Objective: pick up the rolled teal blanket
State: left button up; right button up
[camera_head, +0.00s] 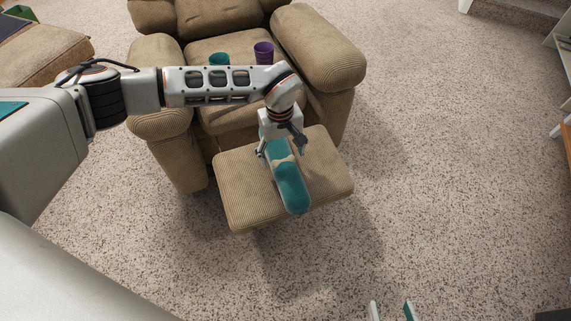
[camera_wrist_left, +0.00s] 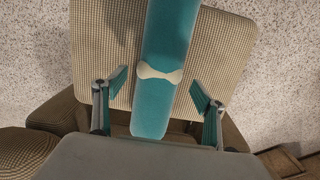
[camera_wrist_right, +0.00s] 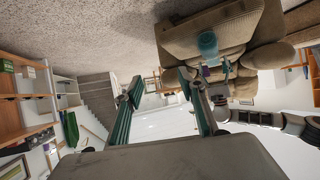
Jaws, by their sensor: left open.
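The rolled teal blanket (camera_head: 291,188), with a pale band (camera_wrist_left: 160,73) around it, lies on the tan footrest (camera_head: 325,172) of the armchair. My left gripper (camera_head: 282,152) is over the blanket's chair-side part. In the left wrist view the blanket (camera_wrist_left: 167,40) runs between the spread fingers of my left gripper (camera_wrist_left: 159,90), with a gap on each side. My right gripper (camera_head: 391,311) is at the bottom edge of the head view, away from the blanket. In the right wrist view my right gripper (camera_wrist_right: 160,87) is open and empty.
The tan armchair (camera_head: 325,55) stands behind the footrest. A teal cup (camera_head: 219,59) and a purple cup (camera_head: 263,52) stand on its seat. Another tan seat (camera_head: 45,55) is at the far left. Shelving (camera_head: 562,45) stands at the right edge. Speckled carpet (camera_head: 450,170) is clear right of the footrest.

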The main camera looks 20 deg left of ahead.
aim_at(283, 159)
pick_arm(q)
jog(key=f, duration=0.1)
jog(key=f+b, duration=0.1)
jog(key=f, duration=0.2)
jog(key=shift+s+d+f+b, duration=0.1)
jog(key=shift+s+d+b, duration=0.1)
jog(key=shift+s+b, duration=0.1)
jog(key=shift+w+f, duration=0.3)
jog(key=shift+r, duration=0.1)
jog(key=c, duration=1.4)
pick_arm(e)
jog(key=shift+w+a+r+m+t, duration=0.4)
jog(key=shift+w+a+r, duration=0.2)
jog(key=shift+r, duration=0.25)
